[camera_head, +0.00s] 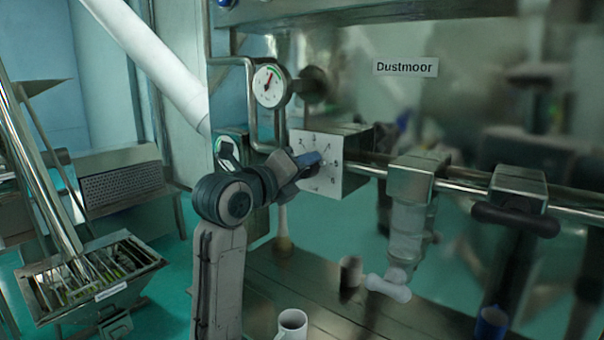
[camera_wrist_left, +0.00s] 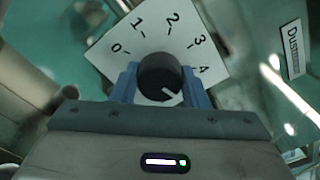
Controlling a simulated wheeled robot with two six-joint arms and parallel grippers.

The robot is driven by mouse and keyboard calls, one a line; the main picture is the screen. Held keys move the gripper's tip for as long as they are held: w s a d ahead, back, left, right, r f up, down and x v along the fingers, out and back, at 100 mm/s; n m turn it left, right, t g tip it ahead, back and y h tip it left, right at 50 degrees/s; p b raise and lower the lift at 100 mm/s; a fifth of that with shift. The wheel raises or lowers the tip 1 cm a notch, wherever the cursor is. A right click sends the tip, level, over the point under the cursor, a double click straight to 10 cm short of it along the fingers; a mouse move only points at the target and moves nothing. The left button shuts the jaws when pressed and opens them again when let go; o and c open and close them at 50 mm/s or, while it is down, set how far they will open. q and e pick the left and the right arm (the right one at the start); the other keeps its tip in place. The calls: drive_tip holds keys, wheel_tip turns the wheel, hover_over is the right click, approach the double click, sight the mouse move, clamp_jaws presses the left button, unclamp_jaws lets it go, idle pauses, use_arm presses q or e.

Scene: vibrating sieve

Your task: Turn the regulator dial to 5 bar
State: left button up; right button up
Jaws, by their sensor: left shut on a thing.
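The regulator dial is a round black knob (camera_wrist_left: 158,72) on a white scale plate (camera_wrist_left: 108,52), with numbers 0 to 4 readable in the left wrist view. My left gripper (camera_wrist_left: 160,86) is shut on the knob, one blue finger on each side. The white pointer mark on the knob aims down and right, past the 4. The scale beyond 4 is hidden by my gripper. In the head view my left gripper (camera_head: 312,160) meets the white plate (camera_head: 324,184) on the regulator box and covers the knob. My right gripper is not in view.
A round pressure gauge (camera_head: 268,86) with a red needle sits above the regulator box. A metal pipe with clamped valves (camera_head: 410,180) runs right. A white cup (camera_head: 292,324) stands below, and a metal bin (camera_head: 95,275) is at the lower left.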

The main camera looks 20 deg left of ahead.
use_arm(q)
drive_tip(key=shift+f+m, duration=0.2)
drive_tip(key=shift+m, duration=0.3)
drive_tip(key=o, duration=1)
drive_tip(key=shift+r, duration=0.1)
drive_tip(key=shift+b+v, duration=2.1)
drive_tip(key=shift+v, duration=3.3)
